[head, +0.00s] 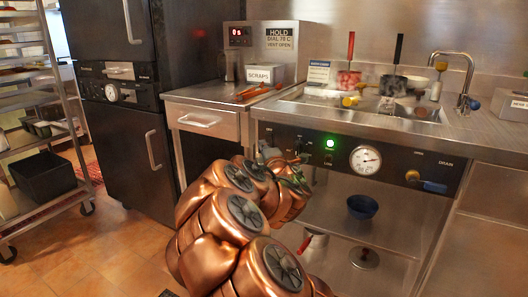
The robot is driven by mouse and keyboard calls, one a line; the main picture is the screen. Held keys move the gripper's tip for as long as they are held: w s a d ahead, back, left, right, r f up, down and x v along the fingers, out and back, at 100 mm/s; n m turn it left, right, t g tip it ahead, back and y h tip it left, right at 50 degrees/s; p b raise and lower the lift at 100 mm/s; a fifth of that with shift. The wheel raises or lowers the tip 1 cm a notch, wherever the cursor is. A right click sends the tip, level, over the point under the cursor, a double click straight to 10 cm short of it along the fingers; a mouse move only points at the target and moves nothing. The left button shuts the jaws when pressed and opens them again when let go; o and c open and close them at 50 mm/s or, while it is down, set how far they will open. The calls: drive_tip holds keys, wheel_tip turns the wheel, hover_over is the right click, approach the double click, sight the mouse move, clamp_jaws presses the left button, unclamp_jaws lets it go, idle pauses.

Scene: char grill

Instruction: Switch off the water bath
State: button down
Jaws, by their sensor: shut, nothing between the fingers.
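The water bath (445,127) is a steel counter unit with a sunken well. Its black front panel (395,171) carries a lit green lamp (330,142), small dark knobs or switches (328,159) under and beside it, and a round white dial gauge (365,159). The small labels are too blurred to read. My copper arm reaches up to the left part of this panel. My gripper (299,174) is shut and empty, close in front of the panel, left of and below the lamp. My arm hides the panel's lower left; I cannot tell whether the fingers touch it.
A brass knob (412,176) and a blue drain handle (434,187) stick out at the panel's right. Red- and black-handled baskets (348,79) stand at the well, near the tap (465,75). A blue bowl (362,207) sits on the lower shelf. A black oven (120,90) and rack (45,120) stand left.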

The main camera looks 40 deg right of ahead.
sight(265, 137)
drive_tip(key=shift+w+d+r, duration=0.1)
drive_tip(key=shift+w+d, duration=0.15)
drive_tip(key=shift+d, duration=0.45)
drive_tip(key=shift+w+d+r, duration=0.1)
drive_tip(key=shift+w+d, duration=0.1)
drive_tip(key=shift+d, duration=0.5)
drive_tip(key=shift+r, duration=0.15)
drive_tip(key=shift+d+r+p, duration=0.15)
drive_tip(key=shift+p, duration=0.45)
drive_tip(key=shift+f, duration=0.25)
